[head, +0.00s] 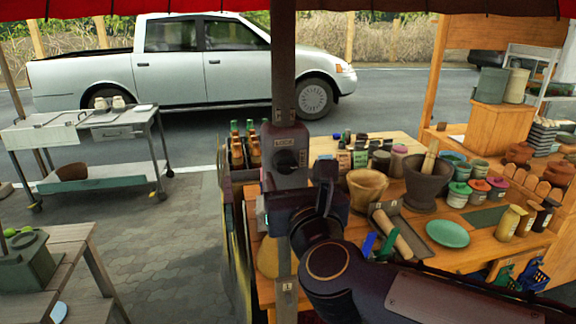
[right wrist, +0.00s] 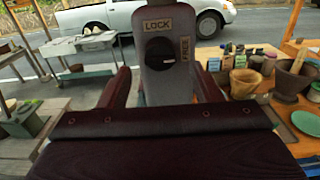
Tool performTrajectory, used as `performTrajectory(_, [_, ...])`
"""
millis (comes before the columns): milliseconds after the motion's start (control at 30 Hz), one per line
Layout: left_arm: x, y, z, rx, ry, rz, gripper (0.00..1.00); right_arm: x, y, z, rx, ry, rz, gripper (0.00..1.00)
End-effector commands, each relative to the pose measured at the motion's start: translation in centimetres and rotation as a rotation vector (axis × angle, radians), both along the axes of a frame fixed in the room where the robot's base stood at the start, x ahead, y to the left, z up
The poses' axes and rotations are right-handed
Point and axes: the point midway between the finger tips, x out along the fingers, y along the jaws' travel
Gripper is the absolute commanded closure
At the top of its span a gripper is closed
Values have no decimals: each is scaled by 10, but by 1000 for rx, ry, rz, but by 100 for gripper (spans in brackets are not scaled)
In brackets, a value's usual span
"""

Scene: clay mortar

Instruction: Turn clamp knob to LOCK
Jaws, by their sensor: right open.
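The clamp knob (head: 287,161) is black and round. It sits on a dark clamp block (head: 290,131) on the upright pole (head: 283,60). A LOCK label is above the knob and a FREE label to its right. In the head view my right gripper (head: 299,190) is just below the knob. My left gripper is not in view.
A wooden table (head: 480,238) right of the pole holds a mortar (head: 428,178), a clay pot (head: 366,188), a green plate (head: 447,233) and several jars. Crated bottles (head: 245,148) stand left of the pole. A metal cart (head: 95,180) stands farther left, with open paving between.

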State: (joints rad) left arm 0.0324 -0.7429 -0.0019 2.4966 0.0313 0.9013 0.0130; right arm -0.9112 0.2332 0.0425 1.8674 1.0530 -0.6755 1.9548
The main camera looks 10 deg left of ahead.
Motion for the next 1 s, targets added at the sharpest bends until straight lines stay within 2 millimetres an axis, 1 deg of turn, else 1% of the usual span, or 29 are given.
performTrajectory(33, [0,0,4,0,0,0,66,9,3,1,-4,1,-3,42])
performTrajectory(100, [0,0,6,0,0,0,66,18,7,1,-3,1,-1,42])
performTrajectory(233, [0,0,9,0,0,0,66,30,12,1,-2,0,-1,42])
performTrajectory(367, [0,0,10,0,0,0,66,35,14,0,-3,-1,0,42])
performTrajectory(567, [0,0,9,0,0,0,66,36,14,0,-3,-1,0,42])
performTrajectory(600, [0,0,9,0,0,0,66,36,14,0,-3,-1,0,43])
performTrajectory(900, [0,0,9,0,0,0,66,36,14,0,-3,-1,1,83])
performTrajectory(933, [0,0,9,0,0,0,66,36,14,0,-3,-1,1,86])
performTrajectory(1000, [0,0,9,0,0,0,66,36,14,0,-4,-2,1,86])
